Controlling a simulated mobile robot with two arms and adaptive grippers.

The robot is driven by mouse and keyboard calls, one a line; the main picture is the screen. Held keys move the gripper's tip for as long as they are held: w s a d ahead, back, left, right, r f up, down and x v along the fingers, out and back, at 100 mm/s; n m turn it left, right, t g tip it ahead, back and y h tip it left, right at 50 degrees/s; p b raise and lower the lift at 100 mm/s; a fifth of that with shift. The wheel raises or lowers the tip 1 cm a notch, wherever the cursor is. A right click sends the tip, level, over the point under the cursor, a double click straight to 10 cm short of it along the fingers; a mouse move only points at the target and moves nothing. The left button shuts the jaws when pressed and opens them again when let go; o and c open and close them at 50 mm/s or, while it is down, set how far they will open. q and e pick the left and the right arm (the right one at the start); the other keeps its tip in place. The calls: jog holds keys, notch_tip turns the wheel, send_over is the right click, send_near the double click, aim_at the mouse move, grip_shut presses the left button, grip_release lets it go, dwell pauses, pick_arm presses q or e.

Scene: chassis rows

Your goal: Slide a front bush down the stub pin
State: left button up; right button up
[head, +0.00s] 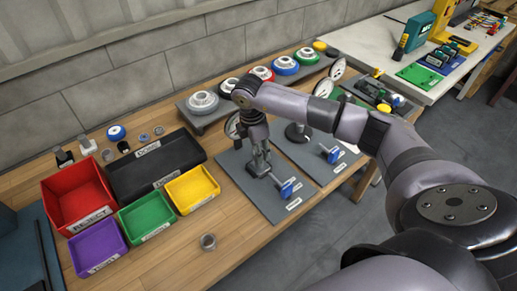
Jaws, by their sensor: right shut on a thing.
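My right gripper (259,168) points down over the left grey board (238,190). It is shut on a small part that I take to be a front bush; the fingers hide most of it. The stub pin is not distinguishable under the fingers. A loose grey ring-shaped bush (208,241) lies on the wooden bench in front of the yellow bin. My left gripper is not in view.
Left of the board are a red bin (75,219), a black bin (130,180), a yellow bin (198,205), a green bin (142,232) and a purple bin (90,262). Behind is a rack (225,112) of wheels. A second grey board (312,172) lies right, under my arm.

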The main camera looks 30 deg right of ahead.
jog(key=shift+f, duration=0.5)
jog(key=o, duration=1.3)
notch_tip(320, 180, up, 12)
jog(key=a, duration=0.1)
jog(key=shift+a, duration=0.25)
